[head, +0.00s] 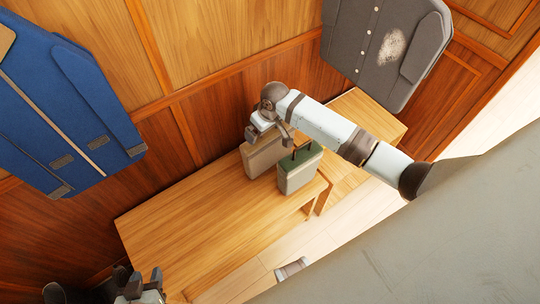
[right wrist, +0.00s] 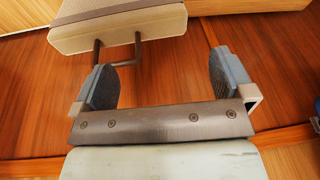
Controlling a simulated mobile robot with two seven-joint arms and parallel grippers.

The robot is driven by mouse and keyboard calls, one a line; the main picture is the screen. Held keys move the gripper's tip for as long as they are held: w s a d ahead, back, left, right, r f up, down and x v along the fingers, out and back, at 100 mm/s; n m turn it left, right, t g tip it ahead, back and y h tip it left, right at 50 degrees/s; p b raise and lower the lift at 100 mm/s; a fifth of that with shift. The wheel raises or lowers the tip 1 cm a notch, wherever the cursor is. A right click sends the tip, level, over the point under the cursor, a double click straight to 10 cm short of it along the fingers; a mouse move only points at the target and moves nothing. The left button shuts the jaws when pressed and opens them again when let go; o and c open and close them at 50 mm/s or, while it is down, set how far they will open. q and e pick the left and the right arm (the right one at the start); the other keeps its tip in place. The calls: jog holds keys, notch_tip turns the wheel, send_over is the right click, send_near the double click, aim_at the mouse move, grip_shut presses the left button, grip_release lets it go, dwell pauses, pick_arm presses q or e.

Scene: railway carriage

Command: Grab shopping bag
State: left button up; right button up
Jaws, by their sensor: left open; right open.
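Two boxy bags stand upright side by side on the wooden bench. The beige bag (head: 260,158) is on the left, partly hidden by my right gripper. The other bag (head: 297,175) is pale with a green top and a dark handle. My right gripper (head: 271,132) is open just above the beige bag. In the right wrist view a beige bag (right wrist: 118,28) with a dark loop handle (right wrist: 118,62) lies beyond the open fingers, the handle close to the left finger; contact cannot be told. My left gripper (head: 138,282) is open and empty at the lower left.
The wooden bench (head: 185,225) is clear left of the bags. A blue coat (head: 65,110) hangs on the panelled wall at left. A grey coat (head: 385,45) with a pale stain hangs at upper right. Pale floor (head: 240,283) shows in front of the bench.

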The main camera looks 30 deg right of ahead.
notch_tip(320, 180, up, 5)
jog(key=g+h+b, duration=0.2)
send_over(269, 132)
jog(key=shift+m, duration=0.4)
notch_tip(269, 132, down, 8)
jog(key=shift+d+f+b, duration=0.1)
jog(key=shift+d+b, duration=0.05)
jog(key=shift+b, duration=0.35)
jog(key=shift+f+b, duration=0.3)
jog(key=shift+f, duration=2.35)
jog(key=c, duration=1.2)
